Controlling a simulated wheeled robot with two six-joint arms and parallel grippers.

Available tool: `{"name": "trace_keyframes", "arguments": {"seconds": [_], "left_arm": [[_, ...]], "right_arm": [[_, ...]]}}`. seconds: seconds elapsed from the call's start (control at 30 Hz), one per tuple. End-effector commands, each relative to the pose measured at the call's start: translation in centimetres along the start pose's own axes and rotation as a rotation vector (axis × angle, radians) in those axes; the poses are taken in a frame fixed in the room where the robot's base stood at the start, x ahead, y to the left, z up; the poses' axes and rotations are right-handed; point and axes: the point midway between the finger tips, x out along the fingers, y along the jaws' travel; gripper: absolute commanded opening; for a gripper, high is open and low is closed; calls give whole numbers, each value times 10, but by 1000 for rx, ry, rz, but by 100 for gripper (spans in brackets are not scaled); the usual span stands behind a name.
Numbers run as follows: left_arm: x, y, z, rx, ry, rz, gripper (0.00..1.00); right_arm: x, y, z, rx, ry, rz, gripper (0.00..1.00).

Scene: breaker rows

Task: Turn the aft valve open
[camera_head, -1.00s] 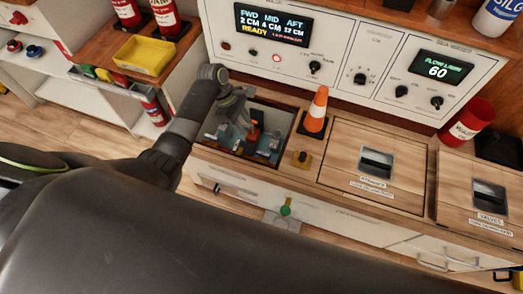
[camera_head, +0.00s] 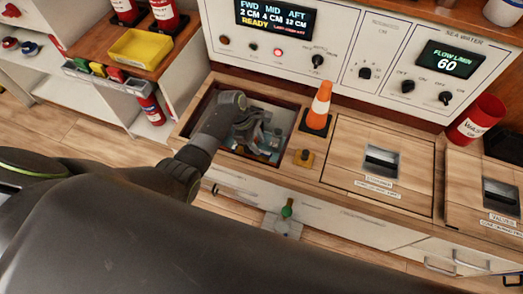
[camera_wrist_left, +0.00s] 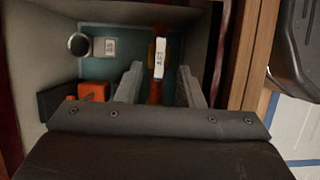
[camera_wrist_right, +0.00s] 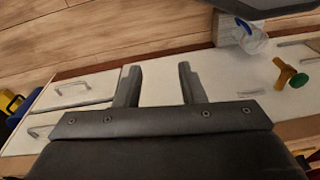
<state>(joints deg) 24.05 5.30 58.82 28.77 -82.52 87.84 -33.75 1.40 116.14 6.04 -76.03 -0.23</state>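An open hatch (camera_head: 284,104) in the wooden bench shows a teal floor with fittings inside. My left gripper (camera_head: 258,138) reaches down into it. In the left wrist view, an orange-red lever (camera_wrist_left: 156,92) with a white tag (camera_wrist_left: 159,58) stands between the two spread fingers of my left gripper (camera_wrist_left: 158,82), with gaps visible on both sides. The tag's lettering is too small to read surely, so I cannot tell whether this is the aft valve. My right gripper (camera_wrist_right: 156,82) is open and empty before the white cabinet front.
An orange block (camera_wrist_left: 93,91), a pipe opening (camera_wrist_left: 79,44) and a grey plate (camera_wrist_left: 104,47) are in the hatch. A green knob (camera_wrist_right: 298,80) sits on the cabinet front. The display (camera_head: 274,20) reads READY.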

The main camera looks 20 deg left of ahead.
Motion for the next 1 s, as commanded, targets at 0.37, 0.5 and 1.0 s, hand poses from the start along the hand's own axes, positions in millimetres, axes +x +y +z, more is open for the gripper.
{"name": "trace_keyframes", "arguments": {"seconds": [0.37, 0.5, 1.0], "left_arm": [[39, 0, 0, -1, 0, 0, 35], [39, 0, 0, 0, 0, 1, 35], [39, 0, 0, 0, 0, 0, 0]], "right_arm": [[-13, -7, -11, -1, 77, -39, 36], [-14, -7, -12, -2, 80, -41, 36], [-14, -7, -12, -2, 79, -40, 36]]}}
